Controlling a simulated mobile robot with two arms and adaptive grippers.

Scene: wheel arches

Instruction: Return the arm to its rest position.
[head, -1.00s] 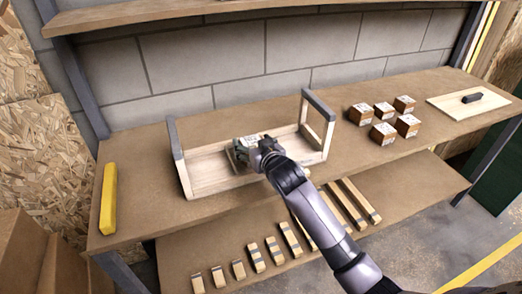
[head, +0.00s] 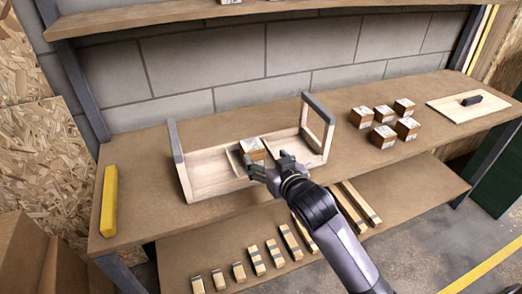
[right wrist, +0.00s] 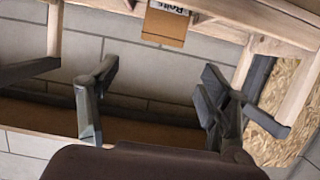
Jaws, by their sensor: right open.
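My right gripper (head: 266,170) is in the head view, at the front side of a wooden tray on the bench. Its jaws are open and empty; the right wrist view shows the two fingers (right wrist: 160,80) spread wide apart. A small brown cardboard box (head: 252,148) with a white label sits in the tray by a thin divider, just beyond the fingers. In the wrist view the same box (right wrist: 165,25) shows apart from the fingers, its label reading "Bolts". My left gripper is in no view.
The tray (head: 212,187) has an upright end frame at each side, the right one (head: 329,130) close to my arm. Several boxes (head: 382,136) and a board with a dark handle (head: 468,105) stand to the right. A yellow bar (head: 109,201) lies left. Wood strips (head: 257,260) lie on the lower shelf.

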